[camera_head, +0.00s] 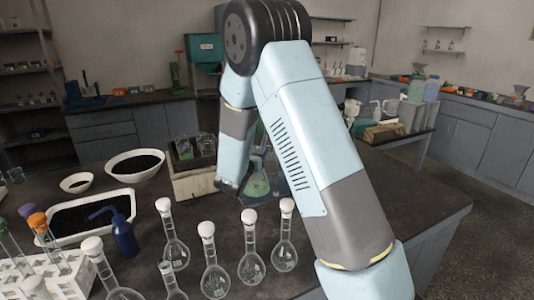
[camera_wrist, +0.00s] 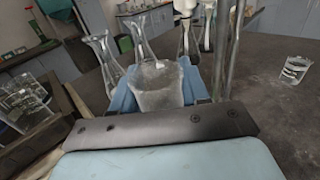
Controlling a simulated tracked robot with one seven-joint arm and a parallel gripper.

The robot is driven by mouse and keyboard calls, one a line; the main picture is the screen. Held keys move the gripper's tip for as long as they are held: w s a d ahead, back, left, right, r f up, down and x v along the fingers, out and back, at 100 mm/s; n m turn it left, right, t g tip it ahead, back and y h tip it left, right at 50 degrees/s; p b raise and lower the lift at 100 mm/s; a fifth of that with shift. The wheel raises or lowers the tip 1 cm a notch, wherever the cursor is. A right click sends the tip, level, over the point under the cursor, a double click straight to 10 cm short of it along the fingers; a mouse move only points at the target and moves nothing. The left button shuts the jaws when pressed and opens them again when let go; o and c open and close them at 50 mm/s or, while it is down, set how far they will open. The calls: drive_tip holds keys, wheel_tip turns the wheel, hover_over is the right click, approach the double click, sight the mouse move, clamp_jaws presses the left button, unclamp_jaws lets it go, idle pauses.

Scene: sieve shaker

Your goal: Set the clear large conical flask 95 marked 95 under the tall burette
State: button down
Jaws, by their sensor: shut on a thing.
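My gripper (camera_wrist: 158,92) is shut on a clear glass vessel (camera_wrist: 158,78), which stands between its light blue fingers in the wrist view. No number can be read on it, and its lower part is partly hidden by my gripper. In the head view my gripper (camera_head: 232,189) is low over the dark bench, left of my forearm. Clear conical glassware with a green tint (camera_head: 257,184) shows beside it, partly hidden by my arm. Upright metal rods (camera_wrist: 228,45) rise just right of the held vessel in the wrist view. I cannot tell which part is the tall burette.
Conical flasks (camera_wrist: 104,60) stand beyond the held vessel. A glass beaker (camera_wrist: 295,68) stands apart on the right. A tray with glassware (camera_head: 194,180) is left of my gripper. Several white-stoppered volumetric flasks (camera_head: 249,262) line the front. The bench right of my arm is clear.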

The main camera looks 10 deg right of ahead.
drive_tip(key=w+d+f, duration=0.3)
drive_tip(key=w+d, duration=0.3)
drive_tip(key=w, duration=0.3)
drive_tip(key=shift+d+f, duration=0.15)
drive_tip(key=shift+f, duration=0.15)
idle(0.3)
drive_tip(key=c, duration=0.6)
unclamp_jaws()
drive_tip(key=shift+o, duration=0.2)
drive_tip(key=v, duration=1.2)
drive_tip(key=shift+r, duration=0.2)
